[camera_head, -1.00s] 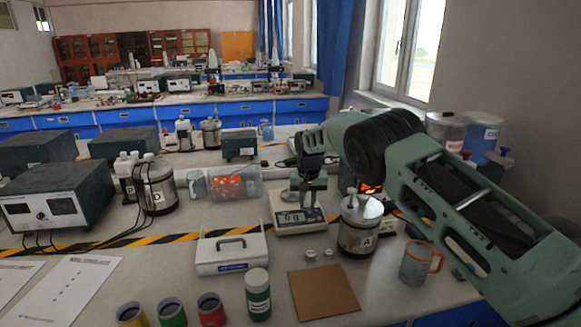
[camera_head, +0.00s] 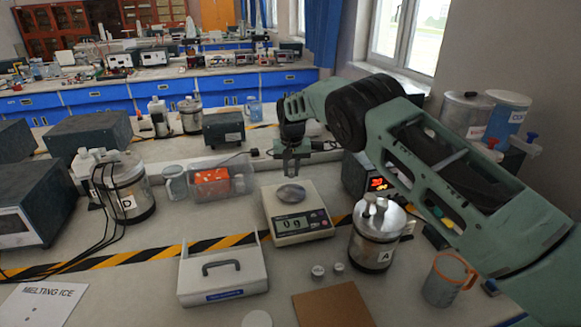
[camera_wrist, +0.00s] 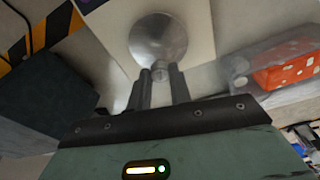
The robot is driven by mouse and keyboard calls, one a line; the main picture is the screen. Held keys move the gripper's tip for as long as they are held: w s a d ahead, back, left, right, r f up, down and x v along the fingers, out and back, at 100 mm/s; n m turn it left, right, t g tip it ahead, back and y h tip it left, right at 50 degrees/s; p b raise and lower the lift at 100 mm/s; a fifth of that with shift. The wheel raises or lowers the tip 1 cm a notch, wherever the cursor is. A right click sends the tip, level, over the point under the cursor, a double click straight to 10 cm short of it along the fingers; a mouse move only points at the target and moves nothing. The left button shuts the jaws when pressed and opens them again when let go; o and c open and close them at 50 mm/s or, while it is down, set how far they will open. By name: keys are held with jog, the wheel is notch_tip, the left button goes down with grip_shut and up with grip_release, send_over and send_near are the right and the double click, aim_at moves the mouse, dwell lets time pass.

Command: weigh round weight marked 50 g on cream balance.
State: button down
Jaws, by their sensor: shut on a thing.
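The cream balance (camera_head: 304,228) stands on the bench with a round metal pan (camera_head: 291,193), and its display appears to read 0 g. My gripper (camera_head: 291,172) is just above and behind the pan in the head view. In the wrist view my gripper (camera_wrist: 160,82) is shut on a small metal piece (camera_wrist: 160,72), seen against the near edge of the pan (camera_wrist: 158,38). It seems to be the round weight; its marking is unreadable, and I cannot tell whether it touches the pan. Two small round weights (camera_head: 318,270) (camera_head: 339,267) stand on the bench in front.
A metal vessel marked A (camera_head: 375,240) stands right of the balance. A white tray with a handle (camera_head: 222,275) is at front left, a brown board (camera_head: 333,308) in front. A clear box with red contents (camera_head: 222,184) is left of the pan.

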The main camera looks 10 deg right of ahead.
aim_at(291, 193)
jog(key=shift+f+b, duration=1.15)
jog(key=shift+f, duration=1.6)
jog(key=shift+f, duration=0.4)
jog(key=c, duration=0.9)
grip_release()
jog(key=shift+r, duration=0.1)
jog(key=shift+r+p, duration=1.7)
jog(key=shift+r, duration=2.25)
jog(key=shift+s+r, duration=0.1)
